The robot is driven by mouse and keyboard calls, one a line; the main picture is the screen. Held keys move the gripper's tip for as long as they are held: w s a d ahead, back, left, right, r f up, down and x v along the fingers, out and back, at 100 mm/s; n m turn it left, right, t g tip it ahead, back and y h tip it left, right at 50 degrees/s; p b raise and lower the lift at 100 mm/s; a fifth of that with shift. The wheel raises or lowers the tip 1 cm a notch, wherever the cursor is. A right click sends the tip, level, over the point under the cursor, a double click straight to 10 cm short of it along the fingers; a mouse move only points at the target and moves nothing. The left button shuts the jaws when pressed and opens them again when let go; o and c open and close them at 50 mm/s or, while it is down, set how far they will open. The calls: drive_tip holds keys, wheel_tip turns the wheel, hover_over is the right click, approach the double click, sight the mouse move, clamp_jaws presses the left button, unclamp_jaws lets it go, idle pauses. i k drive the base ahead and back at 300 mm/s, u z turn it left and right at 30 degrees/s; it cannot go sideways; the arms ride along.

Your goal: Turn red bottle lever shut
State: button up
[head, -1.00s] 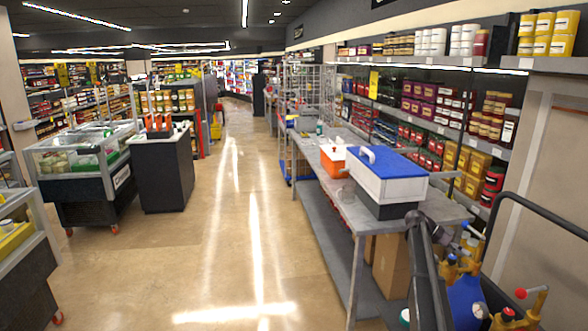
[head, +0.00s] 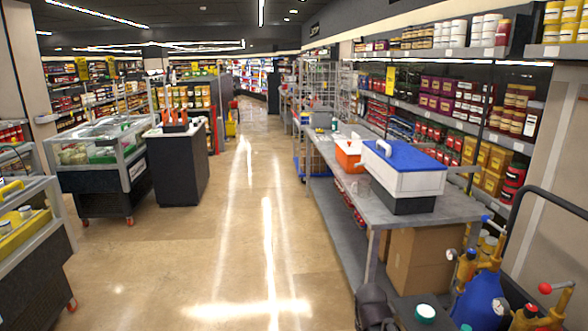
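A lever with a red knob (head: 545,288) and a pale grey bar sits on a yellow valve fitting (head: 530,319) at the bottom right of the head view. The frame edge cuts off whatever stands below that fitting, so the red bottle's body is not visible. A blue bottle (head: 478,300) with a yellow top stands just left of it. The lever with a blue tip (head: 487,218) is above and behind. A dark part of my arm shows at the bottom edge, left of the bottles. My gripper is not in view.
A grey metal table (head: 455,207) carries a white box with a blue lid (head: 420,172) and an orange container (head: 348,158). A cardboard box (head: 418,262) sits under it. A black bar (head: 550,192) curves over the right side. The aisle floor (head: 200,260) at left is open.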

sight(545, 288)
drive_tip(key=z, duration=4.55)
drive_tip(key=i, duration=0.05)
drive_tip(key=u, duration=3.15)
